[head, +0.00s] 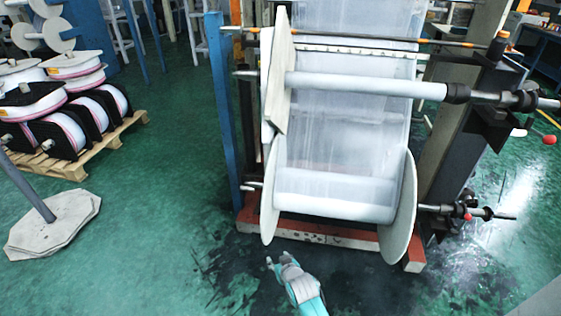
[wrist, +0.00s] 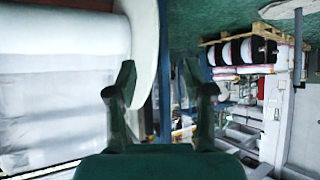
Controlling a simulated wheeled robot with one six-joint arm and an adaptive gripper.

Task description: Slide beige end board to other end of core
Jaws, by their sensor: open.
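The beige end board (head: 277,78) is a thick angular plate on the left end of the upper core (head: 365,84). The core is a pale horizontal tube. Its right end meets a dark collar (head: 458,93), and no board stands at that end. My gripper (head: 278,260) is open and empty, low in front of the machine, well below the board and core. In the wrist view, my open fingers (wrist: 160,82) frame part of a pale round flange (wrist: 146,45), with a white roll to its left. I cannot make out the beige board in the wrist view.
A lower film roll (head: 335,193) sits between two round flanges above a red base beam (head: 330,236). A blue post (head: 222,110) stands left of the machine. Wrapped reels on a pallet (head: 75,160) stand at left. The green floor in front is mostly clear.

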